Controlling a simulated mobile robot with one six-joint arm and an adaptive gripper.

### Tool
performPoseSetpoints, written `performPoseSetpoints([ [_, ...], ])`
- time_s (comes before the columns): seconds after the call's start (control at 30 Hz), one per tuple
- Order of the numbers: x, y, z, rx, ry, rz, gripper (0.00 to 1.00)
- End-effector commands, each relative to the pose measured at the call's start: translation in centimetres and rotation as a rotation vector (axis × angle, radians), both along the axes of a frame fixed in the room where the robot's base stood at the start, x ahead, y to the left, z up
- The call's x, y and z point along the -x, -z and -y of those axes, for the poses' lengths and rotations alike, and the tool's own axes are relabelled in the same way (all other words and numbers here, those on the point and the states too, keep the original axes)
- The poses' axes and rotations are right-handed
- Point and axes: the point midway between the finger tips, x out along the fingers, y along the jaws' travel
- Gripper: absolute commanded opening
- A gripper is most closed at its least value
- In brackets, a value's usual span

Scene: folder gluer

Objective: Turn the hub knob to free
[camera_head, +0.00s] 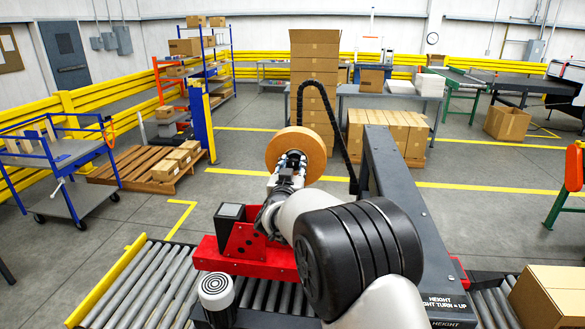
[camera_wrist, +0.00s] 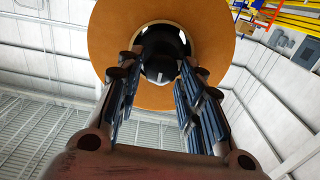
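The hub knob (camera_wrist: 162,68) is a dark, rounded piece at the centre of a brown tape roll (camera_wrist: 113,30), seen in the wrist view. A small light mark shows on its lower part. The roll (camera_head: 316,158) also shows in the head view, upright at the end of my arm. My gripper (camera_wrist: 164,60) is open, with its two fingers apart on the left and right of the knob. I cannot tell whether the fingertips touch it. In the head view my gripper (camera_head: 291,160) is in front of the roll and hides its middle.
A dark machine beam (camera_head: 410,210) with a black cable chain (camera_head: 326,95) stands right of my arm. A red base (camera_head: 245,262) and a roller conveyor (camera_head: 150,285) lie below. A carton (camera_head: 550,297) sits at the lower right. Pallets and a blue cart stand farther off.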

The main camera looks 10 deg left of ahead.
Motion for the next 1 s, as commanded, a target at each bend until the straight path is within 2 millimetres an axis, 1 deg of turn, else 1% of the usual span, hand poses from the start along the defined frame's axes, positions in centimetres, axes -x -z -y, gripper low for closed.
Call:
performPoseSetpoints([
  [0.03, 0.01, -0.01, -0.01, 0.000, 0.000, 0.000, 0.28],
  [0.37, 0.02, -0.01, -0.01, 0.000, 0.000, 0.000, 0.07],
  [0.67, 0.00, 0.10, 0.01, -0.039, 0.000, 0.002, 0.07],
  [0.87, -0.03, 0.27, 0.05, -0.147, 0.001, 0.007, 0.07],
  [1.0, -0.02, 0.39, 0.11, -0.263, 0.001, 0.010, 0.07],
])
